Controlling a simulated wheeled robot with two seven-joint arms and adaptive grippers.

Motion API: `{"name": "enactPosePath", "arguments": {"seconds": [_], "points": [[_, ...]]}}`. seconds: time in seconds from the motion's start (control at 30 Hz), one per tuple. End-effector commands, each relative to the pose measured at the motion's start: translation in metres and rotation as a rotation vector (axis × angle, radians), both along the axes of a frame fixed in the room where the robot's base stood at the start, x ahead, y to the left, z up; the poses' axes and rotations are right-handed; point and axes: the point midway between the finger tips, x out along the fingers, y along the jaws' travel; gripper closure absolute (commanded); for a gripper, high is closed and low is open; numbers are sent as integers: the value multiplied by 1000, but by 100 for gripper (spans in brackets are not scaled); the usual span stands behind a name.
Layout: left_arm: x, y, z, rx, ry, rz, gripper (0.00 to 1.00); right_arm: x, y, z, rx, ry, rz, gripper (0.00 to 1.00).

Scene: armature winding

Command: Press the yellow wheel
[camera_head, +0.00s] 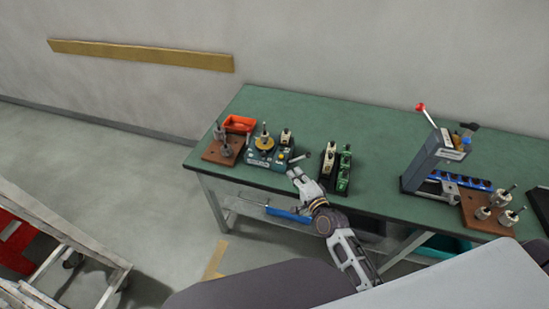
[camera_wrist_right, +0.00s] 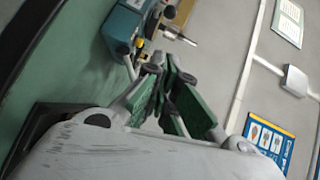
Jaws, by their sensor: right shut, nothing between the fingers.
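The yellow wheel (camera_head: 264,143) sits on top of a small teal device (camera_head: 283,158) at the left part of the green table, with an upright metal part rising from its middle. The teal device also shows at the top of the right wrist view (camera_wrist_right: 120,25). My right gripper (camera_head: 293,172) is shut and empty at the front edge of the table, just in front and to the right of the device, apart from the wheel. Its fingers show close together in the right wrist view (camera_wrist_right: 163,75). My left gripper is not in view.
A grey press with a red-knobbed lever (camera_head: 430,157) stands farther right. The table's back middle is clear.

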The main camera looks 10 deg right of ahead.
Motion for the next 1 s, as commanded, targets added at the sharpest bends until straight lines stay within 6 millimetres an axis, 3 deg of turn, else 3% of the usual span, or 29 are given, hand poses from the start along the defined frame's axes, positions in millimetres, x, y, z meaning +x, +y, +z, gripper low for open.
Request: {"name": "enactPosePath", "arguments": {"seconds": [0.37,1.0], "points": [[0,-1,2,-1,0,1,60,11,2,-1,-1,0,0,100],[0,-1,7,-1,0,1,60,59,10,-8,-2,0,1,100]]}}
